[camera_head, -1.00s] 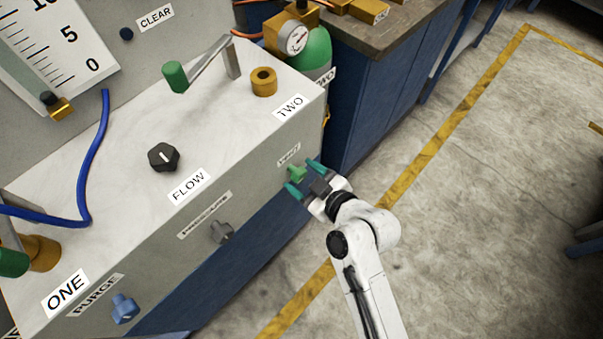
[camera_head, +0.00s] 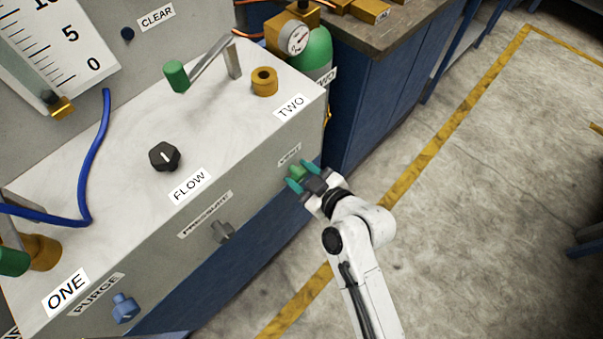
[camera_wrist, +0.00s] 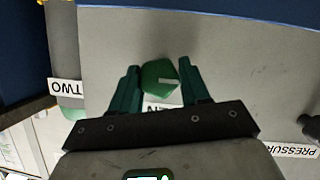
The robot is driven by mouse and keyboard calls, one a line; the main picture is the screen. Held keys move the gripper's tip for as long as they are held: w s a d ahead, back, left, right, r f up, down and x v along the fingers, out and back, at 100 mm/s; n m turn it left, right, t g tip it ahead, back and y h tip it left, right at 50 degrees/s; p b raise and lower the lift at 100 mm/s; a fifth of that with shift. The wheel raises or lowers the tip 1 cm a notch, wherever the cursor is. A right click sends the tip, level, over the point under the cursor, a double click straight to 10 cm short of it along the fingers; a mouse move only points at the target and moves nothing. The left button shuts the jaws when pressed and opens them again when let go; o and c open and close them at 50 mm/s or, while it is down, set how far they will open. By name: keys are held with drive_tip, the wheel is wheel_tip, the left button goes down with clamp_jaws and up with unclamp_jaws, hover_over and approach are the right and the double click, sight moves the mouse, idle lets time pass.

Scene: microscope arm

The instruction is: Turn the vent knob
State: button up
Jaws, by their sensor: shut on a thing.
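The green vent knob (camera_head: 297,173) sticks out of the front face of the grey cabinet (camera_head: 262,190), at its right end under the VENT label (camera_head: 289,155). My gripper (camera_head: 303,177) has its teal fingers on either side of the knob and is shut on it. In the wrist view the knob (camera_wrist: 160,82) lies between the two fingers of my gripper (camera_wrist: 160,84). The VENT label (camera_wrist: 160,106) is partly hidden there behind the knob and gripper.
The grey pressure knob (camera_head: 222,231) and blue purge knob (camera_head: 124,308) are on the same face, to the left. The black flow knob (camera_head: 164,156) is on the cabinet top. A blue bench (camera_head: 375,115) stands behind. The floor at right is clear.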

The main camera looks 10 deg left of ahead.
idle(0.3)
drive_tip(key=m+g+y, duration=0.1)
drive_tip(key=m, duration=0.2)
drive_tip(key=shift+w+d+g, duration=0.1)
drive_tip(key=shift+g, duration=0.2)
drive_tip(key=m+g+y+b, duration=0.1)
drive_tip(key=m, duration=0.2)
drive_tip(key=shift+f+y, duration=0.1)
drive_tip(key=shift+y, duration=0.3)
drive_tip(key=m, duration=0.1)
drive_tip(key=m+g+y, duration=0.1)
drive_tip(key=m, duration=0.1)
drive_tip(key=shift+w+d+g+y+b, duration=0.1)
drive_tip(key=shift+g+y+b, duration=0.2)
drive_tip(key=m+y, duration=0.2)
drive_tip(key=m, duration=0.1)
drive_tip(key=shift+f+m+g+b, duration=0.15)
drive_tip(key=shift+m+g+b, duration=0.15)
drive_tip(key=o, duration=1)
